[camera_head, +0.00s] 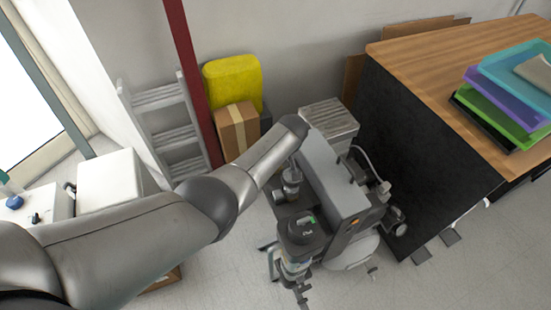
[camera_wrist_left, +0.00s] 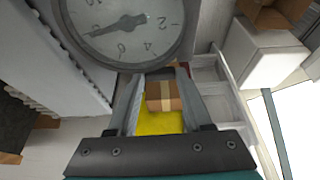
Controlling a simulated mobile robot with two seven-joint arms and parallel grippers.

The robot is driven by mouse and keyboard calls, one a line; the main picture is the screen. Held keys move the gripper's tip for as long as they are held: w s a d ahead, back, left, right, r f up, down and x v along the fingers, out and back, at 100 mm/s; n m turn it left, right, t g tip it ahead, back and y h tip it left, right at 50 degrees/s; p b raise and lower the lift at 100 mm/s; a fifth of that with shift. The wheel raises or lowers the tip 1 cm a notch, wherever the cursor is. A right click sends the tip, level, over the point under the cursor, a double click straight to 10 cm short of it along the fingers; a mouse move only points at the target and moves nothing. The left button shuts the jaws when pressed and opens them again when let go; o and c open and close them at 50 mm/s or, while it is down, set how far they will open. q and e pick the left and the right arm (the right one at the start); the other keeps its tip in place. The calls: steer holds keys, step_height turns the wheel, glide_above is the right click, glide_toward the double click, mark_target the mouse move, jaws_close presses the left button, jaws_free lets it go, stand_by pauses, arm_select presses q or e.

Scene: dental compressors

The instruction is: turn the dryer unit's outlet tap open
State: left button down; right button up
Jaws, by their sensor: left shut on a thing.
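The compressor with its dryer unit (camera_head: 335,180) stands on the floor, a grey housing among dark cylinders and fittings. My left arm reaches over to it from the left, and its wrist hides the gripper in the head view. In the left wrist view a round pressure gauge (camera_wrist_left: 122,28) looms large, just above my left gripper (camera_wrist_left: 160,78). The gripper is shut on a small part below the gauge, seemingly the outlet tap, with a bit of red at the fingertips. The tap's handle is mostly hidden, so its angle cannot be told. My right gripper is not in view.
A wooden-topped bench (camera_head: 460,70) with a black side stands close at right, carrying stacked trays (camera_head: 500,95). Behind are a yellow item (camera_head: 232,82), a cardboard box (camera_head: 237,130), a red post (camera_head: 190,75) and a ladder (camera_head: 165,130). Floor in front is partly free.

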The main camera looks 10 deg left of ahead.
arm_select(q)
steer(key=shift+c, duration=1.6)
jaws_free()
steer(key=p+v, duration=0.7)
steer(key=v, duration=0.8)
steer(key=shift+r, duration=0.1)
